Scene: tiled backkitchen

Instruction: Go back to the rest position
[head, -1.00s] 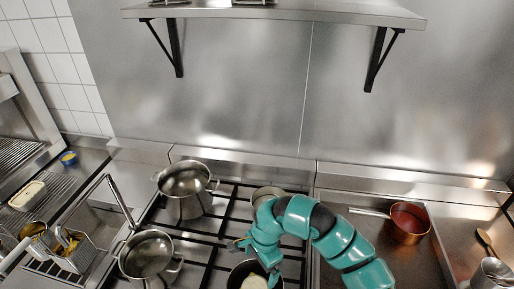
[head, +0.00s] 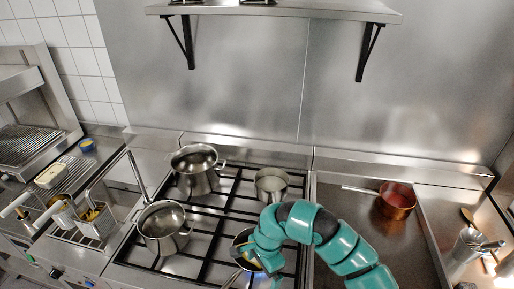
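My teal arm reaches in from the lower right, and its end, where my gripper is, bends down over the front of the stove (head: 200,232). The gripper's fingers are hidden or too small to tell apart, so I cannot tell whether they are open or shut. A dark pan (head: 240,238) with something pale in it sits on the stove just left of and under my arm's end. The pan is partly hidden by the arm, and a handle sticks out to its lower left.
Steel pots stand on the burners: one at the back (head: 196,170), one at the front left (head: 164,226), and a smaller one (head: 271,183) behind my arm. A copper pan (head: 396,200) is on the right counter. Fry baskets (head: 95,222) are at left. A shelf (head: 280,11) hangs above.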

